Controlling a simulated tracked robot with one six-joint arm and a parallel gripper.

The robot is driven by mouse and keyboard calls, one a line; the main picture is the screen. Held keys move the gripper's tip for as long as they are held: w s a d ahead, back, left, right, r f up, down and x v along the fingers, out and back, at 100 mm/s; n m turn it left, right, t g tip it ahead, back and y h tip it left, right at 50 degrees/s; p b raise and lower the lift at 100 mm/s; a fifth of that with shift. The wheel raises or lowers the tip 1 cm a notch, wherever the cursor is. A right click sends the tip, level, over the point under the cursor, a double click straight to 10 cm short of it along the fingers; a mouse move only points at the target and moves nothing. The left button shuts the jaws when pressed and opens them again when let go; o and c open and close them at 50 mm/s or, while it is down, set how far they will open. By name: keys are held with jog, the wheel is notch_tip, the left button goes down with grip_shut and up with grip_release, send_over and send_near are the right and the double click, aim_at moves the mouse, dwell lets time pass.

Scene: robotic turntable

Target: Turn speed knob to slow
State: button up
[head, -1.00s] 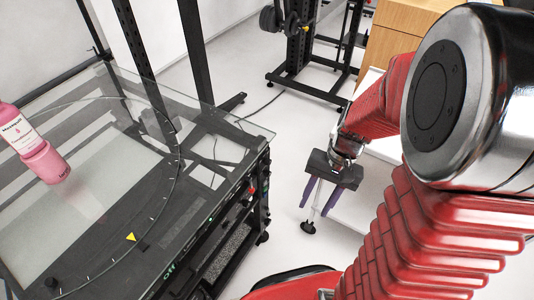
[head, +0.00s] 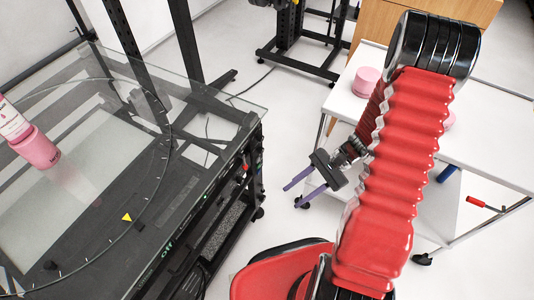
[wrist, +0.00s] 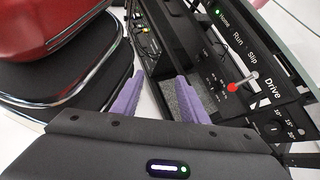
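The turntable's dark control panel (head: 185,240) runs along the right edge of the glass-topped table in the head view. In the wrist view, the panel (wrist: 225,45) carries the labels Run, Slip and Drive and a red-tipped lever (wrist: 240,83). A black knob (wrist: 274,128) sits by degree marks at the right. No label reading speed or slow is legible, so I cannot tell which knob is the speed knob. My gripper (head: 292,197) is open and empty, right of the panel and apart from it. Its purple fingers also show in the wrist view (wrist: 158,100).
A pink bottle (head: 36,148) stands on the glass turntable (head: 80,185). A white cart (head: 350,103) with a pink jar (head: 367,82) stands behind my arm. Floor lies open between my gripper and the panel.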

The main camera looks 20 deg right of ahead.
aim_at(260, 150)
jog(key=w+d+f+m+t+y, duration=0.1)
jog(key=w+f+m+t+y, duration=0.1)
jog(key=w+f+m+t, duration=0.25)
jog(key=w+f+m+t+y, duration=0.2)
jog(key=f+m+t, duration=0.25)
jog(key=f, duration=0.25)
jog(key=w+d+r+m+t+h, duration=0.1)
jog(key=w+d+m+t, duration=0.3)
jog(key=w, duration=0.3)
jog(key=shift+w+d+r+t+h, duration=0.15)
jog(key=shift+w+d+t+h, duration=0.25)
jog(key=shift+d+t, duration=0.4)
jog(key=x, duration=1.3)
jog(key=shift+w+a, duration=0.2)
jog(key=shift+a, duration=0.05)
jog(key=shift+c, duration=0.2)
